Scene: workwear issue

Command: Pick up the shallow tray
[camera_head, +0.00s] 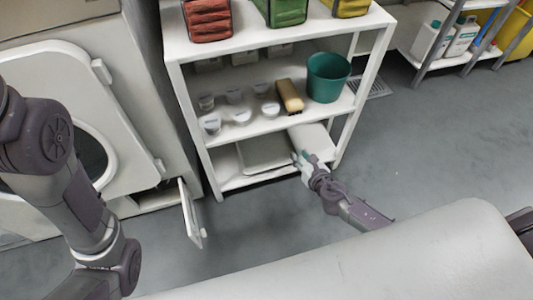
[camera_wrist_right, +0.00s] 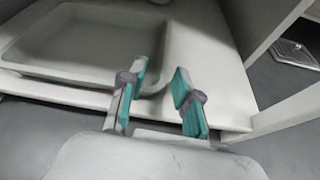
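The shallow tray (camera_head: 263,154) is pale grey and lies flat on the lowest shelf of a white rack. In the right wrist view the tray (camera_wrist_right: 85,45) fills the upper left and looks empty. My right gripper (camera_head: 300,158) is at the tray's right side, low at the rack's front. In the wrist view the right gripper (camera_wrist_right: 160,74) has its teal-padded fingers apart, with the tray's front right corner close to the left finger. I cannot tell whether they touch. My left arm shows at the left, but its gripper is out of view.
The white rack (camera_head: 182,100) holds several white cups, a brush (camera_head: 290,96) and a green bucket (camera_head: 328,76) above the tray. A small open door (camera_head: 190,213) juts out at left. Grey floor is free at right.

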